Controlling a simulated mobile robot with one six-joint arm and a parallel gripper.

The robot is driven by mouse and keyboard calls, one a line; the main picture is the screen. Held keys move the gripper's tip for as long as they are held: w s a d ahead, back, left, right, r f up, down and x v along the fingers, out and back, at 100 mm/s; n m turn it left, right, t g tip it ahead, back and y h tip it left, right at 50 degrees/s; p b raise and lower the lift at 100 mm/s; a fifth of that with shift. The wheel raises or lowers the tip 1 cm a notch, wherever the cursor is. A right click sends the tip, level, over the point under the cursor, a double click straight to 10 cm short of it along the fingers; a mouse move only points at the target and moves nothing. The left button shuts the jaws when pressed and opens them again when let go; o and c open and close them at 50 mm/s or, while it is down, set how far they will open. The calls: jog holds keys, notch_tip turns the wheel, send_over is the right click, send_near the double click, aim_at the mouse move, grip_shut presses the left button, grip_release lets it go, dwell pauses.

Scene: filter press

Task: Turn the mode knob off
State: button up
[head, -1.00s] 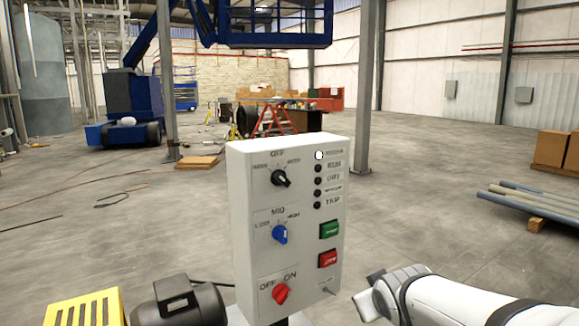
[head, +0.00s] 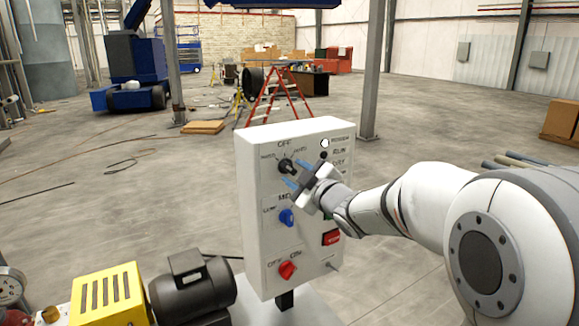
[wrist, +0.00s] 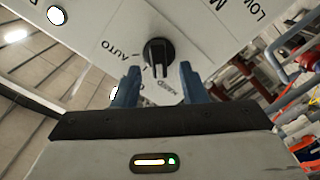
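The mode knob (head: 286,166) is black and sits at the top of a white control box (head: 262,225), under the OFF label with a label on each side. In the wrist view the knob (wrist: 158,52) is just beyond my fingertips, near the AUTO and HAND labels. I cannot tell surely which label it points to. My gripper (head: 297,174) is at the box's front, close to the knob at its lower right. In the wrist view my gripper (wrist: 157,76) has its two blue fingers apart, with the knob centred in line with the gap. No clear contact shows.
A blue knob (head: 286,216) and a red knob (head: 287,270) sit below on the same face. A red button (head: 331,238) and a lit white lamp (head: 324,143) are at right. A motor (head: 190,285) and yellow guard (head: 108,295) stand at lower left.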

aim_at(288, 168)
jog(key=shift+x, duration=1.15)
jog(key=shift+c, duration=0.6)
